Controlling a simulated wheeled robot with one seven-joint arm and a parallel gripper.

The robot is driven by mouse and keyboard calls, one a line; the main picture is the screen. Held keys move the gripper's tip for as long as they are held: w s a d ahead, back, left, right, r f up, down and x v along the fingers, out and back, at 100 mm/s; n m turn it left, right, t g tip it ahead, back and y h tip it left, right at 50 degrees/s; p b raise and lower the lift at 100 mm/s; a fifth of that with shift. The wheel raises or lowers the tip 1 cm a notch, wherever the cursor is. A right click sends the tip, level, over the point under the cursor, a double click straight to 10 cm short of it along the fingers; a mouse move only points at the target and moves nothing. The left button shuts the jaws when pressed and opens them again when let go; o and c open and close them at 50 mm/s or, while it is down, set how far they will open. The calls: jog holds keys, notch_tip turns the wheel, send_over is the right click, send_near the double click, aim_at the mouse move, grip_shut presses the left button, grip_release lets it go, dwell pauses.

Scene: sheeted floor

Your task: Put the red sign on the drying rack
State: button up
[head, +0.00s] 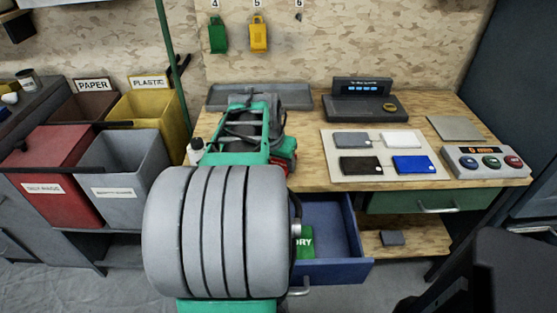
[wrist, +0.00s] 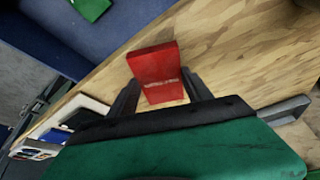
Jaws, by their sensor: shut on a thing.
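The red sign (wrist: 153,66) is a small red block with a pale line of lettering in the wrist view. My gripper (wrist: 160,90) is shut on it, one black finger on each side. Wooden bench top shows behind and around the sign; I cannot tell whether it touches the bench. In the head view my arm hides most of the gripper, and a bit of red (head: 291,158) shows beside it. A green sign (head: 304,241) with white letters ending in "DRY" lies in the open blue drawer (head: 336,228). I cannot pick out a drying rack.
A grey tray (head: 226,97) lies at the bench's back left. A pale mat (head: 384,148) with several flat cards, a dark console (head: 362,105) and a button box (head: 488,163) stand on the right. Bins (head: 65,165) stand at left. The open drawer juts out below the bench.

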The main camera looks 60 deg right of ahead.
jog(key=shift+f+b, duration=0.45)
jog(key=shift+f, duration=0.15)
dwell(0.3)
jog(key=o, duration=1.6)
jog(key=shift+c, duration=0.2)
